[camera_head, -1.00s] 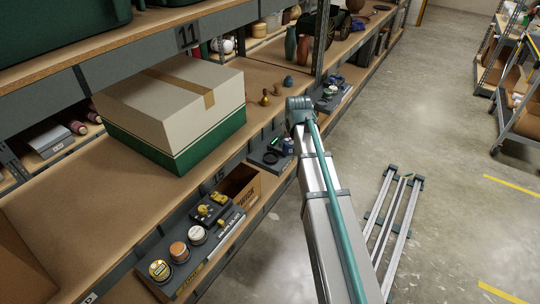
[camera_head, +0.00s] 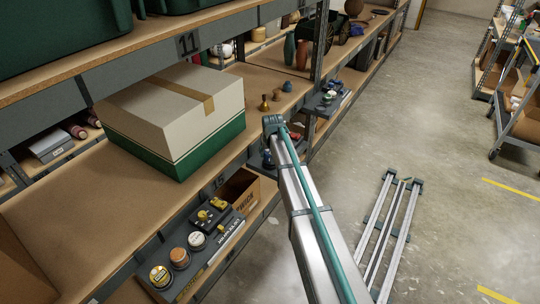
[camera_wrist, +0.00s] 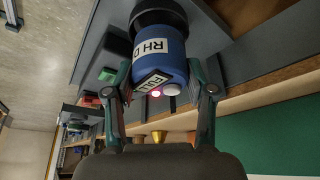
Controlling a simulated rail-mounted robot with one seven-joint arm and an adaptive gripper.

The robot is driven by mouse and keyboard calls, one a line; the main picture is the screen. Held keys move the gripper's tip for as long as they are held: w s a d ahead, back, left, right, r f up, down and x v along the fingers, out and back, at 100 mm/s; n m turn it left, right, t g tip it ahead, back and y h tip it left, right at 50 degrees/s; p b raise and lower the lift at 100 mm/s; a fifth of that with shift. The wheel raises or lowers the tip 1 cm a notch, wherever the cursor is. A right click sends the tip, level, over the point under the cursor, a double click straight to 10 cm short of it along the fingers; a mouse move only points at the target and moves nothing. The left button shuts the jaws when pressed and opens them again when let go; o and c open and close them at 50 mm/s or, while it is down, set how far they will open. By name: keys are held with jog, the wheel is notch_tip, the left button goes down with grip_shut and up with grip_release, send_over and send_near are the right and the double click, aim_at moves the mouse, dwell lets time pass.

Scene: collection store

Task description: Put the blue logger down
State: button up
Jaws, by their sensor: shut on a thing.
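The blue logger (camera_wrist: 160,52) is a blue cylinder with a dark end, white labels, a small red light and a pale knob. In the wrist view it sits between the two fingers of my gripper (camera_wrist: 160,88), which is shut on it. Grey surfaces show behind it, and I cannot tell whether it touches them. In the head view my arm ends beside the front edge of the shelf (camera_head: 70,205) and hides most of the gripper and the logger.
A cream and green box (camera_head: 180,115) stands on the shelf left of my arm. Small brass and blue pieces (camera_head: 275,97) stand behind. A grey tray (camera_head: 205,240) with tins and yellow-black devices juts out at lower left. A rail frame (camera_head: 390,235) lies on the clear floor.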

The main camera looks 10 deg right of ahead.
jog(key=shift+f, duration=0.85)
jog(key=shift+f, duration=0.35)
jog(key=o, duration=1.2)
